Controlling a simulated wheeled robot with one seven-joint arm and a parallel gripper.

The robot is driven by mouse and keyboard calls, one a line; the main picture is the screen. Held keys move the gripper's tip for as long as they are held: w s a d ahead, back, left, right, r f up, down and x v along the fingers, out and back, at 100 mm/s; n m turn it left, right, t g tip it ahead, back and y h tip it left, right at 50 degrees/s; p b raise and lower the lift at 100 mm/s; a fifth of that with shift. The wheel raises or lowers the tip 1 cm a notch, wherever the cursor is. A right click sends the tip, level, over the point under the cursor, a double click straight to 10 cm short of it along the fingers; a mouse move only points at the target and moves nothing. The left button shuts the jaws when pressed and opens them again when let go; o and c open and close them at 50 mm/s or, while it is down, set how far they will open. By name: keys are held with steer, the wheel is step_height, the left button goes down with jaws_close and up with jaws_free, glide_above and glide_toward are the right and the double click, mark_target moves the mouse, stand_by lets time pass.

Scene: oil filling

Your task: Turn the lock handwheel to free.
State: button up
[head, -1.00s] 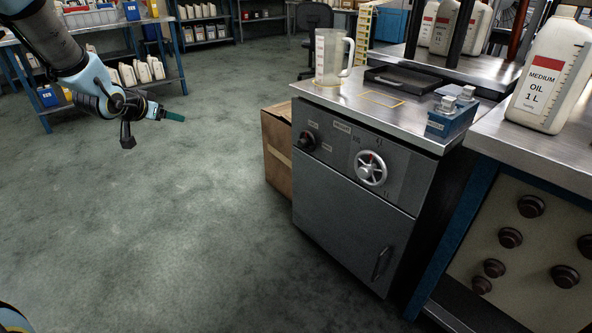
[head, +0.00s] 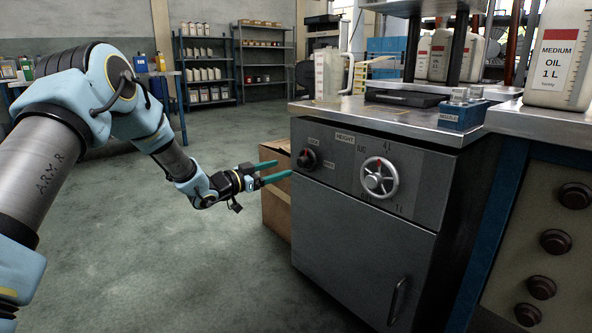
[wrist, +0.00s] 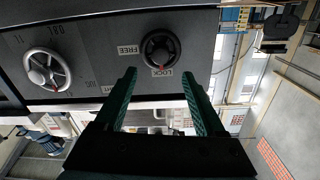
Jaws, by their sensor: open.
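The lock handwheel (head: 307,159) is a small dark wheel at the left of the grey cabinet's front panel. It shows near the top middle of the wrist view (wrist: 161,48), with a FREE label on one side and a LOCK label by its rim. Its red mark appears to be on the LOCK side. My gripper (head: 279,169), with green fingers, is open and empty just left of the wheel in the head view. In the wrist view the fingertips (wrist: 158,73) point toward the wheel, one to each side, apparently apart from it.
A larger silver handwheel (head: 379,178) marked HEIGHT sits right of the lock wheel. A cardboard box (head: 276,212) stands beside the cabinet. Floor at left is clear.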

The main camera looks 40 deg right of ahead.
mark_target(299, 162)
steer(key=d, duration=0.2)
steer(key=d+b, duration=0.1)
steer(key=d, duration=0.4)
steer(key=shift+s+d+b, duration=0.25)
steer(key=shift+d+b, duration=0.1)
jaws_close()
